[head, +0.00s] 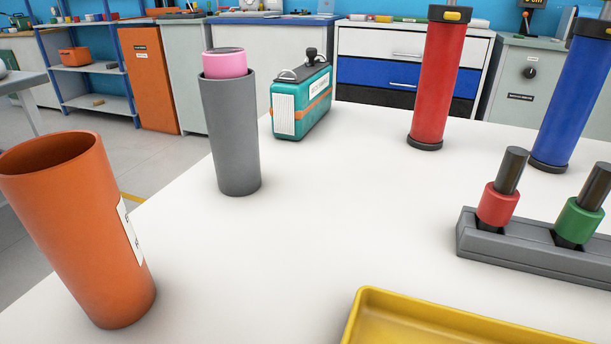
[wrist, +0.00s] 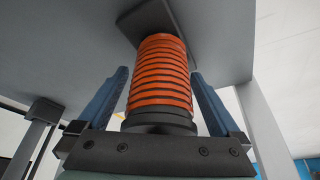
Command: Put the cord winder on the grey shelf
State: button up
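The cord winder (wrist: 160,80) is in the wrist view, a drum of orange ribbed windings with a black end (wrist: 160,123) towards my gripper. My gripper (wrist: 160,73) has its two blue fingers on either side of the drum. The fingertips are very close to its sides, with narrow gaps lower down; I cannot tell whether they touch it. Behind the drum is a dark flat patch on a grey surface (wrist: 60,55), perhaps the grey shelf. I cannot tell whether the winder rests on it. The head view shows neither my gripper nor the winder.
In the wrist view, grey posts (wrist: 268,130) flank the grey surface. The head view shows a white bench with an orange cup (head: 75,240), grey tube (head: 232,140), teal case (head: 300,98), red cylinder (head: 437,80), blue cylinder (head: 575,95), grey rack (head: 520,255) and yellow tray (head: 430,325).

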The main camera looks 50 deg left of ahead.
jog(key=p+v, duration=0.6)
jog(key=v, duration=0.5)
jog(key=shift+r, duration=0.1)
jog(key=shift+d+r, duration=0.25)
jog(key=shift+r, duration=0.25)
